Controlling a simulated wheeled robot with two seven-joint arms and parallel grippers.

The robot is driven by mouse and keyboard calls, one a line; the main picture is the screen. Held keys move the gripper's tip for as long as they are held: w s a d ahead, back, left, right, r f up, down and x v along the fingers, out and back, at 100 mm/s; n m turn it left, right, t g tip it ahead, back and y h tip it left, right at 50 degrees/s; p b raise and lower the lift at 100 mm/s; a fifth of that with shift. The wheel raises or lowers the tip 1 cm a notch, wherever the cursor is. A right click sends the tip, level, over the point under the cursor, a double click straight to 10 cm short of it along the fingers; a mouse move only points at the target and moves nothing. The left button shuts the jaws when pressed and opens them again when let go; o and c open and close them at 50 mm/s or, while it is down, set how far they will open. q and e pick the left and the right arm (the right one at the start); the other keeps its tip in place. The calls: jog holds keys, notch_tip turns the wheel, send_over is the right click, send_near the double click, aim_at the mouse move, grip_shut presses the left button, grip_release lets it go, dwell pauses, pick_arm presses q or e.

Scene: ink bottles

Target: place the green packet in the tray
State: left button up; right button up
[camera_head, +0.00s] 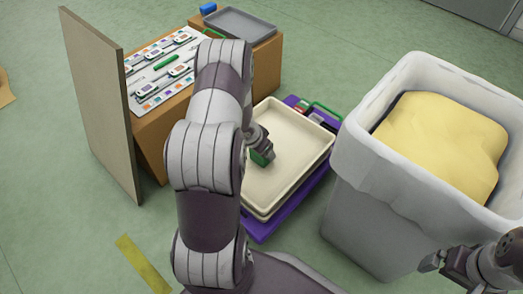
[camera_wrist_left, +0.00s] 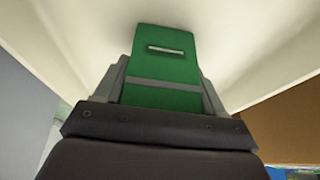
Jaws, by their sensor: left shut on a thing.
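The green packet (camera_wrist_left: 165,60) is held upright between the two fingers of my left gripper (camera_wrist_left: 163,85) in the left wrist view. It has a slot near its top and a grey band across it. In the head view my left gripper (camera_head: 262,146) is shut on the packet (camera_head: 262,157) over the left part of the cream tray (camera_head: 300,145). I cannot tell whether the packet touches the tray floor. Pale tray surfaces (camera_wrist_left: 255,40) surround the packet in the wrist view. My right gripper (camera_head: 442,262) is at the lower right, away from the tray; its jaw opening is unclear.
The tray sits on a purple base (camera_head: 265,230). A large grey bin (camera_head: 365,225) with yellow contents (camera_head: 440,140) stands on the right. A brown panel (camera_head: 105,110) and a cardboard box (camera_head: 155,130) with a patterned board (camera_head: 150,85) are on the left. A grey tray (camera_head: 240,22) is behind.

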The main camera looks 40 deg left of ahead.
pick_arm(q)
jog(key=shift+f, duration=0.2)
jog(key=o, duration=1.2)
jog(key=shift+c, duration=0.2)
jog(key=shift+r, duration=0.4)
jog(key=s+d+r+y+p, duration=0.1)
jog(key=d+r+p, duration=0.15)
jog(key=r, duration=0.35)
jog(key=s+d+r+p, duration=0.1)
jog(key=r+p, duration=0.2)
jog(key=r, duration=0.3)
jog(key=s+d+r+y+p, duration=0.1)
jog(key=s+r+p, duration=0.15)
jog(key=r, duration=0.35)
jog(key=s+d+r+g+h, duration=0.1)
jog(key=s+d+r, duration=0.3)
jog(key=d, duration=0.3)
jog(key=s+d+r+g, duration=0.2)
jog(key=s+d+r, duration=0.2)
jog(key=d, duration=0.3)
jog(key=shift+s+d+n+h, duration=0.3)
jog(key=shift+s+n+h, duration=0.1)
jog(key=shift+s, duration=0.25)
